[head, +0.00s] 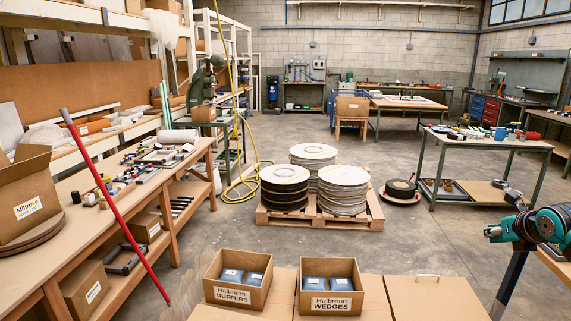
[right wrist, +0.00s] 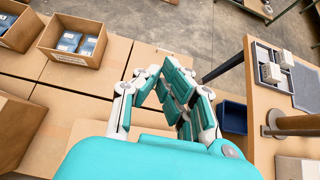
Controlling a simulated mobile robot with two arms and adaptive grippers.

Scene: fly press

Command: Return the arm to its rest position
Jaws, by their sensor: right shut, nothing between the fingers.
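My right gripper (head: 492,232) is at the right edge of the head view, above the floor and to the right of the cardboard boxes. Its arm comes in from the right edge. In the right wrist view the teal and white fingers (right wrist: 172,82) are closed together with nothing between them. Flat brown cardboard lies below and to the left of them. My left gripper and arm are not in the head view.
Open boxes labelled BUFFERS (head: 236,287) and WEDGES (head: 329,290) hold blue packs at the front. A pallet (head: 375,212) with disc stacks is mid-floor.

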